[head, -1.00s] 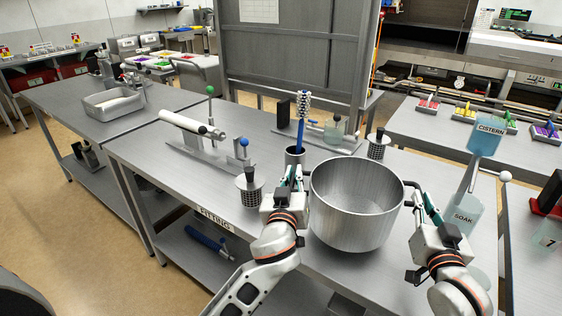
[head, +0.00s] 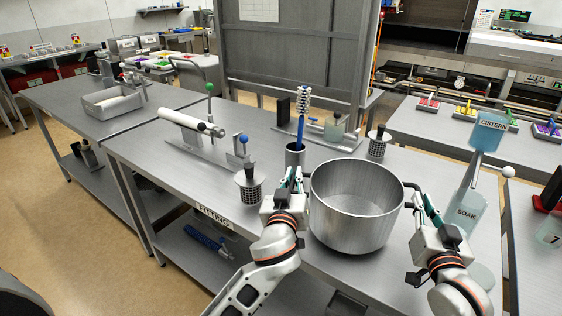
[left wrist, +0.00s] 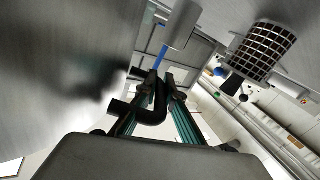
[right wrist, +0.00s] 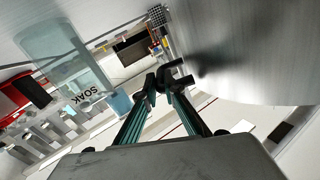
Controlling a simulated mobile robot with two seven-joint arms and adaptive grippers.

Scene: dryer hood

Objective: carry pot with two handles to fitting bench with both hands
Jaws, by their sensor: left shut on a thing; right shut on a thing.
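The pot (head: 352,222) is a large empty metal pot with a dark handle on each side. It is upright over the front edge of the fitting bench (head: 222,176), which carries a FITTING label. I cannot tell whether its base touches the bench top. My left gripper (head: 291,184) is shut on the left handle, which shows as a black bent bar in the left wrist view (left wrist: 152,112). My right gripper (head: 422,197) is shut on the right handle, also seen between the fingers in the right wrist view (right wrist: 160,84).
A cup with a blue brush (head: 295,155) and a perforated canister (head: 248,188) stand close to the pot's left. Another canister (head: 377,145) stands behind it. A clear SOAK vessel (head: 466,212) is close to my right arm. A roller fixture (head: 210,135) occupies the bench's left part.

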